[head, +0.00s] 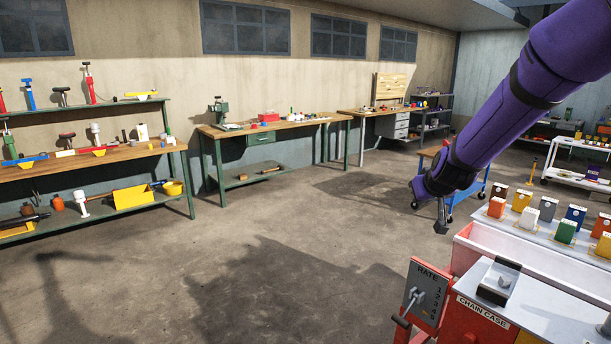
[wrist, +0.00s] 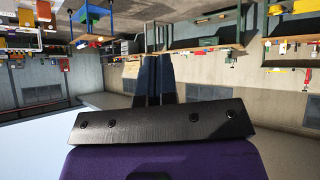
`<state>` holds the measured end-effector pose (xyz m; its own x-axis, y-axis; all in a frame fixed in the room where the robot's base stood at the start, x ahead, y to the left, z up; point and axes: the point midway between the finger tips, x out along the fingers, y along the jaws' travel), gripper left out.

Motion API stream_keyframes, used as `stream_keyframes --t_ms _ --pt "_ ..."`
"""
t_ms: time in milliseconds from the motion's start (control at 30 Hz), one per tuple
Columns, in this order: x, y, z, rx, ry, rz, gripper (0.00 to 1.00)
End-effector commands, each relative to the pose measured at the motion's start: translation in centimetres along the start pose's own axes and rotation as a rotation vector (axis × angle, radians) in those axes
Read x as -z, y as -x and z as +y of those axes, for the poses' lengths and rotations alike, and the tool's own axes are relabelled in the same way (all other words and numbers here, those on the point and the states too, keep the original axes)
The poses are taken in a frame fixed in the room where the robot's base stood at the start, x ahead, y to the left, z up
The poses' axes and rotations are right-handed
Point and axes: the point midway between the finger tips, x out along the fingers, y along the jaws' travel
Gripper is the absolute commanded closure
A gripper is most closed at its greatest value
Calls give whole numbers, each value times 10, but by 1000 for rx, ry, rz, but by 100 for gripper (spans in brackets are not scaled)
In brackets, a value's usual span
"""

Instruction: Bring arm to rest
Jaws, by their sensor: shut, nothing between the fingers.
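My purple arm comes in from the upper right of the head view. It ends in my gripper (head: 441,228), which points down and hangs in the air left of the planter machine. In the wrist view my gripper (wrist: 153,62) shows two dark fingers side by side, shut with nothing between them. The wrist picture shows the room upside down.
Below and right of my gripper stands the planter with a red box marked chain case (head: 476,322), a rate panel (head: 424,293) and a pale trough (head: 520,254). Several coloured cartons (head: 566,231) stand behind it. Workbenches (head: 268,126) line the wall. Open floor (head: 290,255) lies left.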

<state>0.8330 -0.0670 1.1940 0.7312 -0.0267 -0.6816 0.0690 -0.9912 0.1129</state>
Motion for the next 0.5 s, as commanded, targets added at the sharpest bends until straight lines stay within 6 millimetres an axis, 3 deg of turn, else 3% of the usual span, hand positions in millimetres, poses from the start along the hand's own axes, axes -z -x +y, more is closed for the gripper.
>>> stream_keyframes --t_ms 33,233,500 --pt "3 23 -1 18 -6 -2 100" --pt "-3 97 -7 80 -31 -48 100" --pt "-33 194 -13 128 -54 -124 100"
